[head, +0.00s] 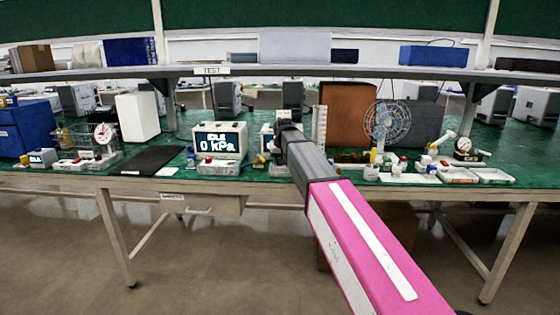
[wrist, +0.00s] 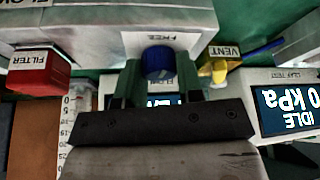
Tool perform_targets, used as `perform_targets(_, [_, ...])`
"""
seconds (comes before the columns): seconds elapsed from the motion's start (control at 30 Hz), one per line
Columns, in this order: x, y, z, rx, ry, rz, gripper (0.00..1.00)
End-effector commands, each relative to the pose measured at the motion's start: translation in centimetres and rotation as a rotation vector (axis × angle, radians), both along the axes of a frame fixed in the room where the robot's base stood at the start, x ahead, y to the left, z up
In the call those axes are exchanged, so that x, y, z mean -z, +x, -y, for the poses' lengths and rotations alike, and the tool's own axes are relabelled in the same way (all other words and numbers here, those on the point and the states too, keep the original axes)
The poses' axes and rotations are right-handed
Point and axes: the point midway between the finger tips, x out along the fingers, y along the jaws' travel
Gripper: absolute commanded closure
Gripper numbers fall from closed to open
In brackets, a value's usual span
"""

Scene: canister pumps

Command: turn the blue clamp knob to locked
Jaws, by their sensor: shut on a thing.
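The blue clamp knob (wrist: 157,60) sits between the two fingers of my gripper (wrist: 158,72) in the wrist view, with one finger on each side. The gripper is shut on it. A white label reading FREE (wrist: 161,40) is just beyond the knob on a pale housing (wrist: 110,18). A second label between the fingers is partly hidden. In the head view my gripper (head: 287,124) reaches over the bench, and my arm hides the knob there.
In the wrist view, a red part labelled FILTER (wrist: 38,72) is at left, and a yellow part (wrist: 218,70) with a VENT label is at right. A display box (head: 219,141) reads IDLE 0 kPa. A shelf (head: 240,71) spans above the green bench (head: 190,178). A black mat (head: 150,160) lies left.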

Motion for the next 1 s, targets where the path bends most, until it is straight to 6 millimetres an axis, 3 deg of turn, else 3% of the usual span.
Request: perform_targets(1.0, [-0.05,0.23,-0.44,0.928,-0.001,0.000,0.90])
